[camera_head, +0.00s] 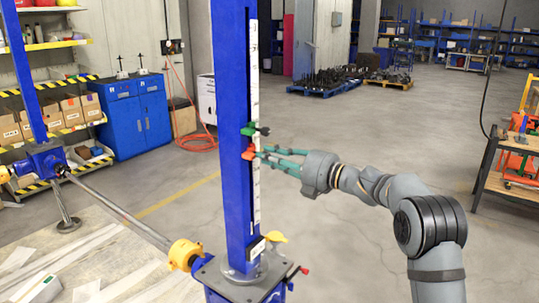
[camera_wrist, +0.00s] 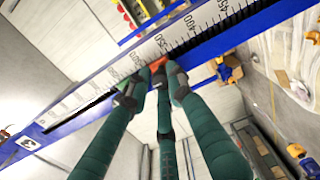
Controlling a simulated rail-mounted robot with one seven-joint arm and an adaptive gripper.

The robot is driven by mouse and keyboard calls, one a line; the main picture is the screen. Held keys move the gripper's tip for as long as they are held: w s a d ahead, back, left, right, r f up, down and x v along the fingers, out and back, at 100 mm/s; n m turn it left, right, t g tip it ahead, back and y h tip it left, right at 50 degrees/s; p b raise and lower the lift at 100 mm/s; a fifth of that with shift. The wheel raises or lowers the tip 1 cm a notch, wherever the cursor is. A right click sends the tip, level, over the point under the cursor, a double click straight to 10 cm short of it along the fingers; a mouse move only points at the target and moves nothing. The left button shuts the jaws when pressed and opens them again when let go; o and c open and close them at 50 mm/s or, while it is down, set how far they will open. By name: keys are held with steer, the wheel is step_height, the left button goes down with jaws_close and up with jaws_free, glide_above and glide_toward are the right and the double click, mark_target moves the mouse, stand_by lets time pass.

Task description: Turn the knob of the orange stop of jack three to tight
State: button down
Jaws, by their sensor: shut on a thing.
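The orange stop (camera_head: 249,153) sits on the blue upright column (camera_head: 235,200) beside its white scale strip (camera_head: 257,190), just below a green stop (camera_head: 249,130) with a black knob (camera_head: 264,130). My gripper (camera_head: 265,154) reaches in from the right with its green fingers at the orange stop. In the wrist view my gripper (camera_wrist: 155,85) has its dark fingertips closed in around the stop's knob, which they hide. A small part of the orange stop (camera_wrist: 158,64) shows between the fingertips, against the scale (camera_wrist: 215,18). The knob's angle cannot be seen.
A yellow pointer (camera_head: 275,237) and a small red-tipped handle (camera_head: 300,270) are low on the column. A shaft (camera_head: 120,212) runs left to another blue jack (camera_head: 47,158). A wooden bench (camera_head: 510,180) stands at the right.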

steer(key=shift+d+f+m+p, duration=0.15)
steer(key=shift+m+p, duration=0.9)
steer(key=shift+m, duration=1.7)
steer(key=shift+a+f+m+p, duration=0.15)
steer(key=shift+m+p, duration=0.9)
steer(key=shift+m, duration=1.75)
steer(key=shift+d+f+m+p, duration=0.15)
steer(key=shift+m+p, duration=0.9)
steer(key=shift+m, duration=1.7)
steer(key=shift+f, duration=0.15)
steer(key=c, duration=1.9)
jaws_free()
steer(key=shift+s, duration=0.1)
steer(key=o, duration=0.3)
steer(key=shift+r, duration=0.2)
steer(key=shift+r, duration=0.1)
